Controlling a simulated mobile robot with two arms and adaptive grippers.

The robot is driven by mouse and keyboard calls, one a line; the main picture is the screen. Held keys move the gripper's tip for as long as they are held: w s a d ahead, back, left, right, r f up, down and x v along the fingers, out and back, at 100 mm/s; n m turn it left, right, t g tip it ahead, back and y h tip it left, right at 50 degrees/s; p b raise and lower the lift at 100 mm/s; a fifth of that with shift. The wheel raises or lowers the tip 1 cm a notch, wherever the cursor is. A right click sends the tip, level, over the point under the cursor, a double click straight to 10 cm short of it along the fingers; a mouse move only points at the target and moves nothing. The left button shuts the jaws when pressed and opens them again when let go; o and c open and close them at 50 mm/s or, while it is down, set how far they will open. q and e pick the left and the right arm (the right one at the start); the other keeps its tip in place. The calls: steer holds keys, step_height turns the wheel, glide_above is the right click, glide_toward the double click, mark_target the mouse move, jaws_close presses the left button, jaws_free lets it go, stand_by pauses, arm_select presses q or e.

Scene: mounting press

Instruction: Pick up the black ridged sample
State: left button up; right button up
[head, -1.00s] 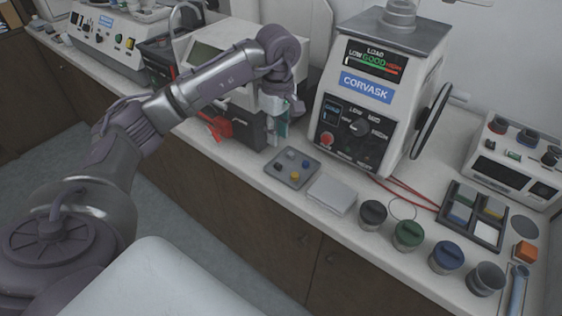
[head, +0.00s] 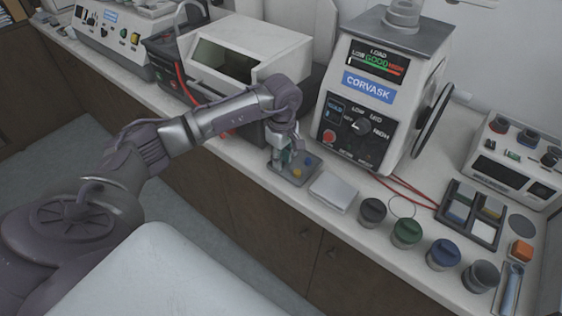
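The small grey sample tray (head: 311,172) lies on the bench in front of the press. A yellow sample (head: 297,173) and a blue sample (head: 308,161) show on it. My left gripper (head: 284,164) points down over the tray's left part, and it hides that part. I cannot pick out the black ridged sample; it may be behind the gripper. The fingers are too small and dark to tell whether they are open or shut. My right gripper is not in view.
The CORVASK press (head: 375,90) stands behind the tray. A white pad (head: 334,190) lies right of the tray, then several lidded jars, such as the green one (head: 406,232). A white open-fronted box (head: 243,56) stands behind my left arm. Red cables (head: 405,190) cross the bench.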

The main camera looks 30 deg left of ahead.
arm_select(q)
jaws_close()
steer(key=shift+r, duration=0.1)
